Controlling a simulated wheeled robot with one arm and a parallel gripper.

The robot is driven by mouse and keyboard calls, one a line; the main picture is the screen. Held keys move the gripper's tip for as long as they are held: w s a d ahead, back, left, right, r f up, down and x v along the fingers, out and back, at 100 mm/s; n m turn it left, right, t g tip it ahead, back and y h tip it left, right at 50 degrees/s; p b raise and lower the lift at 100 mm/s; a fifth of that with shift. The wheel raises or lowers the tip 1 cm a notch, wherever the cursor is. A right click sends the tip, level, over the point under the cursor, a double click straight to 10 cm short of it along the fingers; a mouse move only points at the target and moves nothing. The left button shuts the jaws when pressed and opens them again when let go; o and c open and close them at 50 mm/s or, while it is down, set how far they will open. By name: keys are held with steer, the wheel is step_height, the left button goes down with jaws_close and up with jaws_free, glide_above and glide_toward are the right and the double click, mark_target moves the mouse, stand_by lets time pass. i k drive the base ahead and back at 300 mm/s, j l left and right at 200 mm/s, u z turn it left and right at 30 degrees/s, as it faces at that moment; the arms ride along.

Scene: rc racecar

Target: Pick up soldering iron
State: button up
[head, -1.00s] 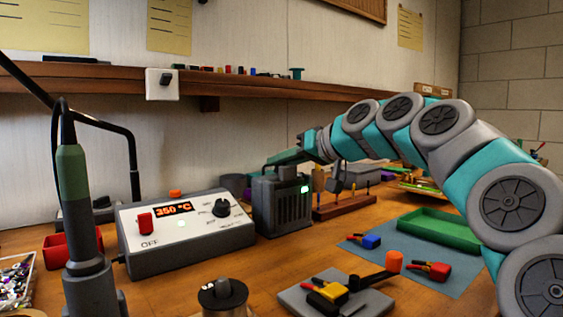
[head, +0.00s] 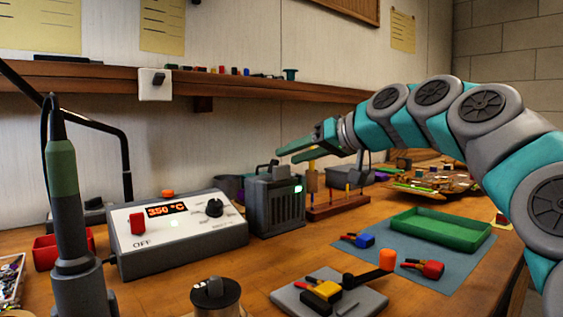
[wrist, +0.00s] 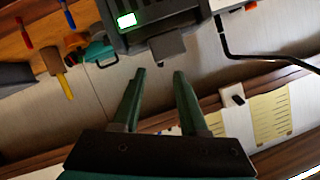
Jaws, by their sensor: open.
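The soldering iron (head: 62,175), with a green grip and dark tip end and cable, stands upright in a grey holder (head: 85,288) at the left of the bench in the head view. My gripper (head: 287,152) is open and empty, its green fingers pointing left above and behind the grey vented box with a green light (head: 275,208). It is well to the right of the iron and apart from it. In the wrist view my open gripper (wrist: 159,73) points toward that box (wrist: 165,22); the iron is not recognisable there.
A soldering station (head: 175,235) reading 350 °C stands between the holder and the vented box. A black lamp arm (head: 75,118) rises behind the iron. A wire spool (head: 215,297), red bin (head: 62,250) and green tray (head: 440,230) are on the bench. A shelf (head: 200,87) runs along the wall.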

mark_target(69, 223)
steer(key=k+l, duration=0.35)
steer(key=l, duration=0.15)
steer(key=k+l, duration=0.35)
steer(key=l, duration=0.2)
steer(key=k+l, duration=0.4)
steer(key=l, duration=0.1)
